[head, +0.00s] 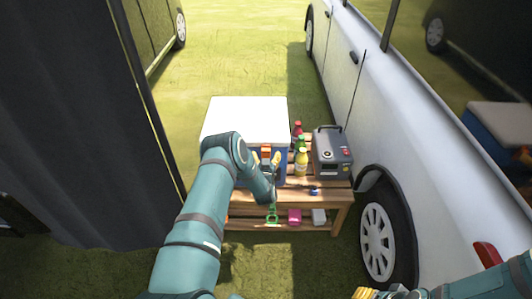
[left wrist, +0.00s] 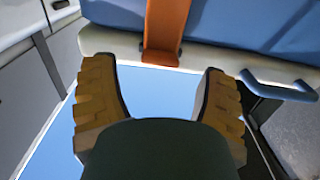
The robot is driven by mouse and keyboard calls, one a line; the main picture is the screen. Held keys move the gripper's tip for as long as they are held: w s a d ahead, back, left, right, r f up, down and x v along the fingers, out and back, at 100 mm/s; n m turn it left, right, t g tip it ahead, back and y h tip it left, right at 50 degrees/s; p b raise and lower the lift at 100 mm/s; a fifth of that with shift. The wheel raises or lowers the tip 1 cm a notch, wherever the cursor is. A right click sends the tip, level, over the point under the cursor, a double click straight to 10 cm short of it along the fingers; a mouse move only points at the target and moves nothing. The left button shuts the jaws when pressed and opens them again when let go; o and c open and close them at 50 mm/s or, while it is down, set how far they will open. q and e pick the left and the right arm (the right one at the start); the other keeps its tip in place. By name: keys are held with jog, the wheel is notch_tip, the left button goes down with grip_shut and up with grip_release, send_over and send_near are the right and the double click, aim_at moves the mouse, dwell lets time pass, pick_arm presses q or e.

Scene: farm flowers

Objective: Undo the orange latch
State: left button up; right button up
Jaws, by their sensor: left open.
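The cooler (head: 244,118) has a white lid and a blue body and stands on the wooden table. The orange latch (head: 266,149) is on its front side. In the left wrist view the latch (left wrist: 165,28) is an orange strap running over the white lid edge and the blue body. My left gripper (head: 265,160) is open, its yellow fingers spread just in front of the latch. The latch lies ahead of the gap between the fingers (left wrist: 157,75), with no contact visible. My right gripper (head: 375,293) shows only partly at the bottom edge of the head view.
Bottles (head: 301,150) and a grey box-shaped device (head: 331,153) stand on the table (head: 333,185) right of the cooler. A pink box (head: 294,216) sits on the lower shelf. A white van (head: 380,110) is close on the right. A dark curtain (head: 70,130) hangs on the left.

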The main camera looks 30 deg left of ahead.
aim_at(266, 151)
pick_arm(q)
jog(key=shift+b+x, duration=0.3)
jog(key=shift+x, duration=1.35)
jog(key=shift+d, duration=0.1)
grip_shut()
